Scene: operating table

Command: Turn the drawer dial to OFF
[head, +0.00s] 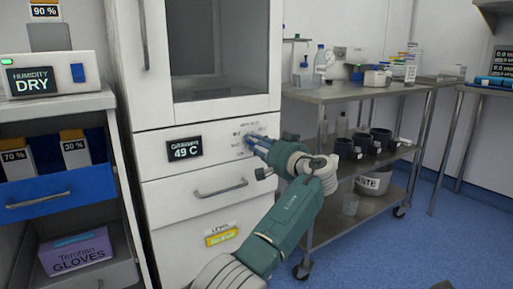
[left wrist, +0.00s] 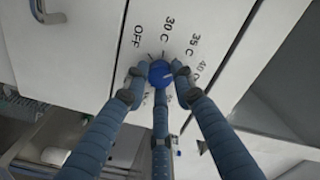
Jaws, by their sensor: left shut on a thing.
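The blue drawer dial (left wrist: 160,73) sits on the white cabinet's front panel (head: 215,163), right of a black display (head: 184,149) reading 49 C. My left gripper (head: 258,145) reaches the dial from the lower right. In the left wrist view its blue fingers (left wrist: 159,84) are closed around the dial. The labels OFF (left wrist: 138,36), 30 C (left wrist: 168,36), 35 C (left wrist: 192,44) and 40 C (left wrist: 200,70) show around it. Labels lower down are partly hidden by the fingers. I cannot tell which label the dial points to. My right gripper is out of view.
A drawer handle (head: 221,188) is below the dial panel, and a glass door (head: 222,50) is above. A steel cart (head: 335,95) with bottles and dark cups stands close on the right. A shelf with a humidity unit (head: 45,78) and blue bin (head: 50,195) is left.

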